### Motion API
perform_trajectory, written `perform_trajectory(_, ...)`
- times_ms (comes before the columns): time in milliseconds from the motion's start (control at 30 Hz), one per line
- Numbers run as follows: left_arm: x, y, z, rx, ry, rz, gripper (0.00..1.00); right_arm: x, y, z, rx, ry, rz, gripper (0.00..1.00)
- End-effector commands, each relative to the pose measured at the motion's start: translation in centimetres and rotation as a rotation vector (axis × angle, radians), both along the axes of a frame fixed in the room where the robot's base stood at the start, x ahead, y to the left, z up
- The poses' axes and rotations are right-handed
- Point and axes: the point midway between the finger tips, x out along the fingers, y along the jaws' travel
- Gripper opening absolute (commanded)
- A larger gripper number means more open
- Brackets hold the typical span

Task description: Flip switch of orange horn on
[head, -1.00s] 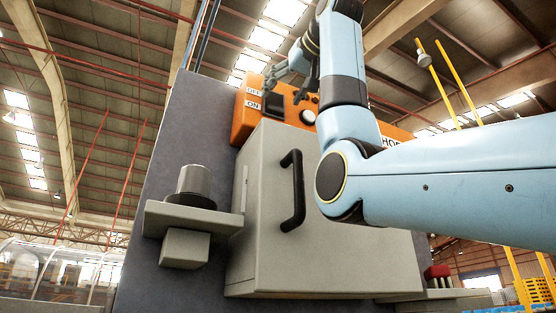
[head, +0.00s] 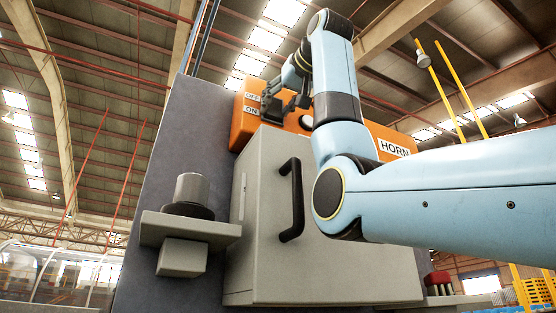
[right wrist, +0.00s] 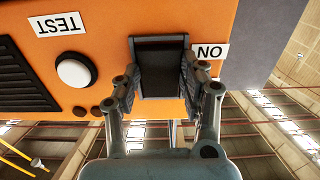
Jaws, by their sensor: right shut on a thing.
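The orange horn box (head: 240,132) is mounted high above a grey cabinet and carries a HORN label. It fills much of the right wrist view (right wrist: 110,20). Its black rocker switch (right wrist: 160,65) sits beside the ON label (right wrist: 209,52). My right gripper (right wrist: 160,85) is at the switch, with one finger on each side, shut on it. In the head view the right gripper (head: 284,103) largely covers the switch beside the OFF and ON labels. I cannot tell clearly which way the switch is tipped. My left gripper is not in view.
A white TEST button (right wrist: 74,70) and a dark grille (right wrist: 22,75) are beside the switch. Below the horn box is the grey cabinet (head: 260,220) with a black handle (head: 293,200). A small shelf (head: 190,227) with a grey knob sticks out at left.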

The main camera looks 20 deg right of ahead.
Motion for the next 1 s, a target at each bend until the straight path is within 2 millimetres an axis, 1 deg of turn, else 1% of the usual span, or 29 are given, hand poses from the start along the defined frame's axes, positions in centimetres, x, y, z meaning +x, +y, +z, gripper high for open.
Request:
perform_trajectory(67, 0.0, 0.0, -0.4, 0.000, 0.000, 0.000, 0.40, 0.0, 0.0, -0.2, 0.000, -0.010, 0.000, 0.10)
perform_trajectory(200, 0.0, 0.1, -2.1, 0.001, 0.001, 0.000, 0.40, 0.1, 0.0, -0.7, 0.003, -0.080, -0.001, 0.10)
perform_trajectory(267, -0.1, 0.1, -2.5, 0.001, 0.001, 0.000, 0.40, 0.1, 0.0, -0.7, 0.004, -0.106, -0.001, 0.10)
perform_trajectory(600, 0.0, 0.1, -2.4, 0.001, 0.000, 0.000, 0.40, 0.1, 0.0, -0.3, 0.004, -0.125, -0.001, 0.10)
perform_trajectory(633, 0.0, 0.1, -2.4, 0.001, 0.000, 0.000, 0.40, 0.1, 0.0, -0.3, 0.004, -0.125, -0.001, 0.46)
perform_trajectory(700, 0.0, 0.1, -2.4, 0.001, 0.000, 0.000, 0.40, 0.1, 0.0, -0.3, 0.004, -0.125, -0.001, 0.55)
perform_trajectory(800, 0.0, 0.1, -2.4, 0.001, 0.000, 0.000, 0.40, 0.1, 0.0, -0.3, 0.004, -0.125, -0.001, 0.65)
perform_trajectory(1000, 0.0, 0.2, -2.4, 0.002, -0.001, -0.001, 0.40, 0.1, 0.0, -0.3, 0.004, -0.125, 0.000, 0.65)
